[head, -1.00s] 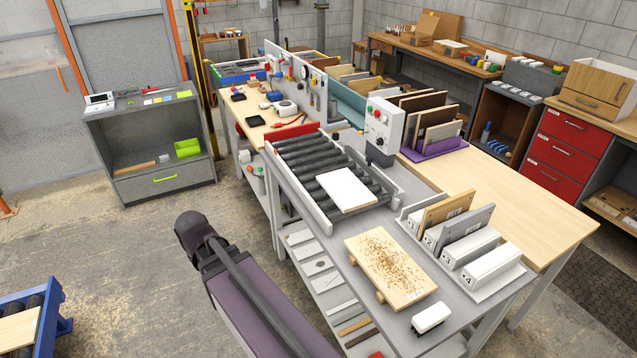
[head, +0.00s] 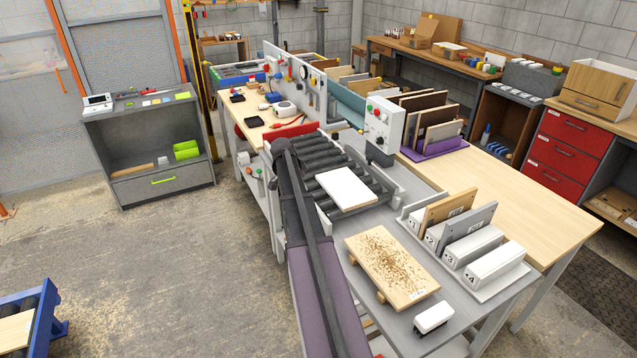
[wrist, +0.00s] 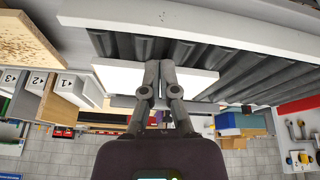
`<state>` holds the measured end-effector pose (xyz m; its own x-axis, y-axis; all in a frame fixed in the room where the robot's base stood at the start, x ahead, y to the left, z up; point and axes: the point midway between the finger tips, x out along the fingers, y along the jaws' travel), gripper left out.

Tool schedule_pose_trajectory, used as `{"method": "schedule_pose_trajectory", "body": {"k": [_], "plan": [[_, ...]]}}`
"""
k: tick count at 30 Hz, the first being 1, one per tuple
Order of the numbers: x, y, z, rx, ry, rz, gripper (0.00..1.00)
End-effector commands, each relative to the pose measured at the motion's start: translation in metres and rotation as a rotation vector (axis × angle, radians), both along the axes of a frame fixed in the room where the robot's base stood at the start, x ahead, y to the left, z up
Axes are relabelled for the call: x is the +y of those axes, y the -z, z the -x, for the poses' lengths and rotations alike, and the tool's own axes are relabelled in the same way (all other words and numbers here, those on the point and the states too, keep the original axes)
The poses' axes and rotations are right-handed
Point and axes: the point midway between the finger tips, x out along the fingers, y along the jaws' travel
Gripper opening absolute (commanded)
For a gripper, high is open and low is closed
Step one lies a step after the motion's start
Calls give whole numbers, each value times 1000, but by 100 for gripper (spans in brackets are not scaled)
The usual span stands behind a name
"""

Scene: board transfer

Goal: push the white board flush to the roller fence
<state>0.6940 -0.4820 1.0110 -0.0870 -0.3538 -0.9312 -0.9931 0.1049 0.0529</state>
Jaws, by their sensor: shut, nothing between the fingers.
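The white board (head: 347,188) lies flat on the near end of the black rollers (head: 318,153) in the head view. A raised rail (head: 370,167) runs along the far right side of the rollers; it looks like the roller fence. A narrow strip of rollers shows between board and rail. In the wrist view, which is upside down, the board (wrist: 118,76) lies behind my gripper (wrist: 157,76). Its fingers are closed together with nothing between them, overlapping the board's middle. I cannot tell whether they touch it. My gripper is hidden in the head view.
A control box with buttons (head: 379,128) stands beside the far rail. A wooden board with brown specks (head: 391,267), a white block (head: 433,316) and a numbered rack (head: 468,262) holding panels occupy the near table. A red bar (head: 296,130) is at the rollers' far end.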

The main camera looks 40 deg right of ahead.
Motion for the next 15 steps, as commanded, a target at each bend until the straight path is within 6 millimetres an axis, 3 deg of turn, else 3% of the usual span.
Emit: {"method": "schedule_pose_trajectory", "body": {"k": [1,6,9,15], "plan": [[-24,2,-2,-10,53,14,0],[-64,2,4,-34,168,50,0],[-74,1,7,-40,197,59,0],[-75,1,8,-41,204,63,0]]}}
